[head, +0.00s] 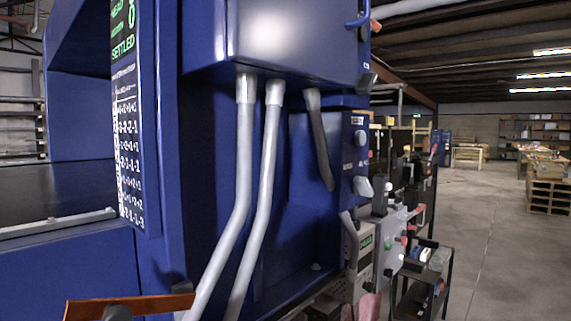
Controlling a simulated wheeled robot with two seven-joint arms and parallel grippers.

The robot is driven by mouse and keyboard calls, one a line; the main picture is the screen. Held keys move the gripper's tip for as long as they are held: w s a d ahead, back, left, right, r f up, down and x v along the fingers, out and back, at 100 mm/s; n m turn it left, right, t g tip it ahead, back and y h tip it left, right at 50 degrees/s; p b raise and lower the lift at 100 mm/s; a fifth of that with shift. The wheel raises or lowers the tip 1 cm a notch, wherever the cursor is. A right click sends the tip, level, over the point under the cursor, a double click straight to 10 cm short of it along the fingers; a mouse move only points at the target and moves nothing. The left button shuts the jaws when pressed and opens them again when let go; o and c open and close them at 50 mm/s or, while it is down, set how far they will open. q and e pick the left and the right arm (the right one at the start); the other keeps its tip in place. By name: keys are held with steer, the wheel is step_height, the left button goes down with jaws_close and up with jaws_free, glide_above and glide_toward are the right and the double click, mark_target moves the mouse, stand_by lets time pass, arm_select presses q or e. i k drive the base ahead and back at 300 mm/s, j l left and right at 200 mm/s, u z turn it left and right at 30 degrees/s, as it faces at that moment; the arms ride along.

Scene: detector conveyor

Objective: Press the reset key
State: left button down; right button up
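I cannot pick out a key marked reset. A blue control panel (353,165) on the machine's right side carries a pale round knob (361,137) and a larger pale knob (363,187) below it. Its small labels are too small to read. Neither of my grippers can be made out.
The blue machine housing (284,45) fills the middle, with pale conduits (239,190) running down its front. An orange-brown bar (150,306) crosses the bottom left. A black cart (424,280) stands at the right.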

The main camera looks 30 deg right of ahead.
mark_target(362, 33)
steer(key=k+l+z, duration=0.15)
steer(key=z, duration=0.35)
steer(key=k+l+z, duration=0.1)
steer(key=l+z, duration=0.2)
steer(key=z, duration=0.2)
